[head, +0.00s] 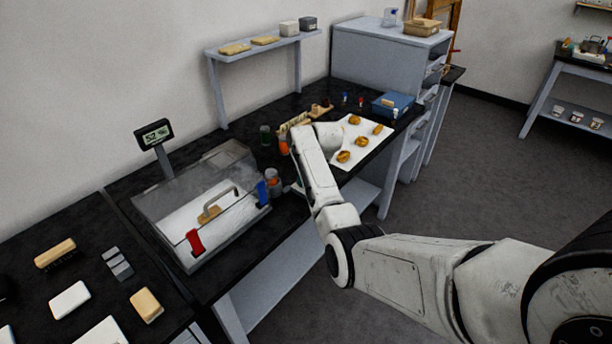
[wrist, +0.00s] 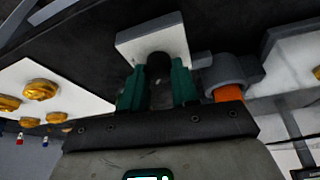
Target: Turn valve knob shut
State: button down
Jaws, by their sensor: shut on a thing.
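In the wrist view my gripper (wrist: 157,85) has its two green fingers on either side of a dark round knob (wrist: 158,63), shut on it. The knob stands in front of a white square plate (wrist: 150,38); the fingers partly cover it. I cannot read how far the knob is turned. A grey fitting (wrist: 203,60) sticks out beside the plate towards a grey ring. In the head view my arm reaches over the black bench, and its own links hide the gripper and the knob.
A grey ring-shaped part (wrist: 229,69) with an orange piece (wrist: 228,93) sits close to the right finger. A white board (head: 349,155) with several gold fragments lies beside my arm. A clear-lidded box (head: 195,200) and a blue bin (head: 390,106) are also on the benches.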

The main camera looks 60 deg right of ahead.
jog(key=n+y, duration=0.1)
jog(key=n, duration=0.2)
jog(key=shift+d+n+b, duration=0.15)
jog(key=shift+n+b, duration=0.2)
jog(key=shift+n, duration=0.05)
jog(key=shift+n+y+b, duration=0.8)
jog(key=shift+n, duration=0.9)
jog(key=c, duration=0.8)
grip_release()
jog(key=shift+c, duration=0.2)
jog(key=shift+r, duration=0.1)
jog(key=b+v, duration=0.1)
jog(key=v, duration=0.9)
jog(key=shift+s+d+r, duration=0.15)
jog(key=shift+s+r, duration=0.05)
jog(key=shift+r, duration=0.1)
